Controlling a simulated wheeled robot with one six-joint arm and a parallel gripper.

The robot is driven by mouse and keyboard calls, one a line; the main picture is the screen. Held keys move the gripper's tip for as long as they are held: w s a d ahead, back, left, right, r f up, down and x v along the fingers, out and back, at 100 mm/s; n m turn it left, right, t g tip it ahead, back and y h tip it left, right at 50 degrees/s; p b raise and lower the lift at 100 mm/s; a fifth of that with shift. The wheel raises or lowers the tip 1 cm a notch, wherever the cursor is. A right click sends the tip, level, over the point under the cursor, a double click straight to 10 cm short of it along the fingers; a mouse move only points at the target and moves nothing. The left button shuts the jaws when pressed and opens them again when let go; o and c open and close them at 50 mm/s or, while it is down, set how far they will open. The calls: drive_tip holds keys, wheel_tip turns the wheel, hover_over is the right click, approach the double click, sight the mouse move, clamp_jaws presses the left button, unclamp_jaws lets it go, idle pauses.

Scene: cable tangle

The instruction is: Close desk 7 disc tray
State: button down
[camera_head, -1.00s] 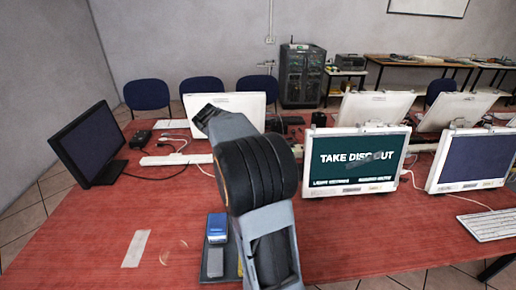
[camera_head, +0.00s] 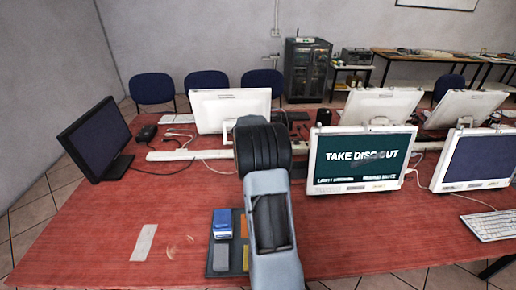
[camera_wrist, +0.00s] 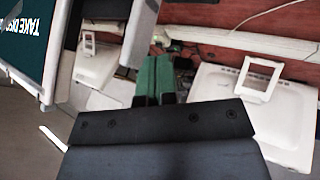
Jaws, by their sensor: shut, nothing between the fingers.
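The white-framed computer (camera_head: 361,187) on the red table reads "TAKE DISC OUT" on its teal screen; part of it also shows at the upper left of the wrist view (camera_wrist: 40,45). A thin white piece (camera_wrist: 53,138) sticks out below that screen in the wrist view; I cannot tell whether it is the disc tray. No disc tray is clear in the head view. My gripper (camera_wrist: 156,72) is shut and empty, its green fingers pointing toward the white computer backs. In the head view my own arm hides it.
A dark tray (camera_head: 218,272) with small blue, grey and orange items lies at the front beside my arm. A black monitor (camera_head: 95,140) stands at left, another white computer (camera_head: 474,160) at right. The table's left front is mostly clear.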

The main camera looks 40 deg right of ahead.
drive_tip(key=shift+s+d, duration=0.5)
drive_tip(key=shift+d, duration=0.1)
drive_tip(key=shift+s, duration=0.1)
